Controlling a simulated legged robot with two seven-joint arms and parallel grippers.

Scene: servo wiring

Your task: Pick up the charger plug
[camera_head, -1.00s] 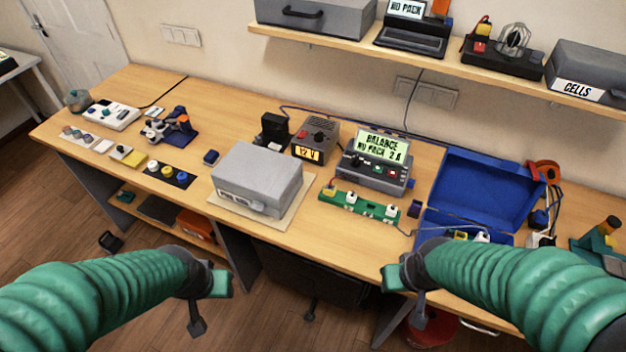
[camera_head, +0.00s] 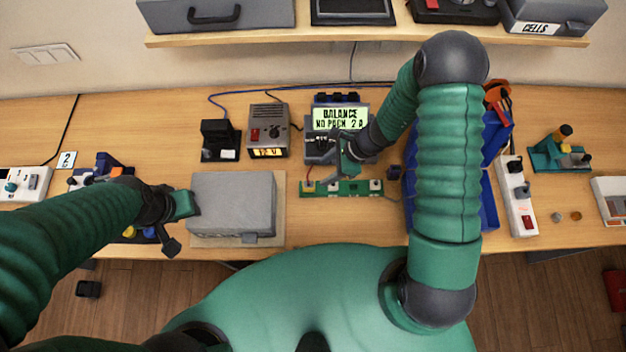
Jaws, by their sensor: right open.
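I cannot clearly tell the charger plug apart at this size. Small white and yellow connectors sit along a green strip (camera_head: 345,190) in front of the grey balance charger (camera_head: 367,156), whose lit screen reads "BALANCE NO PACK 2 A". My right gripper (camera_head: 345,163) is open, above the back edge of the strip and in front of the charger, hiding part of both. I see nothing held in it. My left gripper (camera_head: 176,222) is at the bench's front edge, just left of the grey box; whether its jaws are open is unclear.
The grey box (camera_head: 232,205) stands left of the strip. A 12 V supply (camera_head: 268,131) is behind it. My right arm partly covers a blue case (camera_head: 489,205). A white power strip (camera_head: 518,195) lies to its right. A shelf (camera_head: 250,41) runs above the bench.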

